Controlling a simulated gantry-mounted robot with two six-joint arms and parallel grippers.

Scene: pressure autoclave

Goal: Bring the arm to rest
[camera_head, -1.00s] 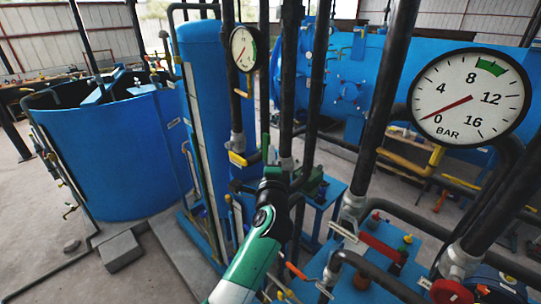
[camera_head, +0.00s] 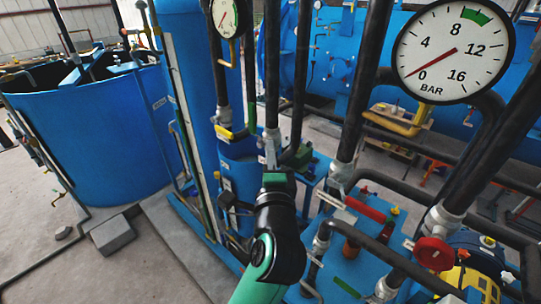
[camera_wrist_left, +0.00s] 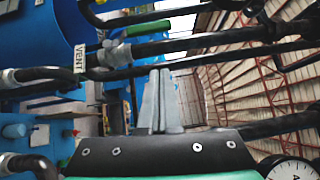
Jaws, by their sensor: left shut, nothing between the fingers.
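My right gripper is not in view.
Dark vertical pipes (camera_head: 303,60) stand close around the arm. A large pressure gauge (camera_head: 453,50) reads near 0 at the upper right. A red valve knob (camera_head: 434,253) is at the lower right. A blue open tank (camera_head: 95,140) is at the left. Bare floor (camera_head: 95,272) lies at the lower left.

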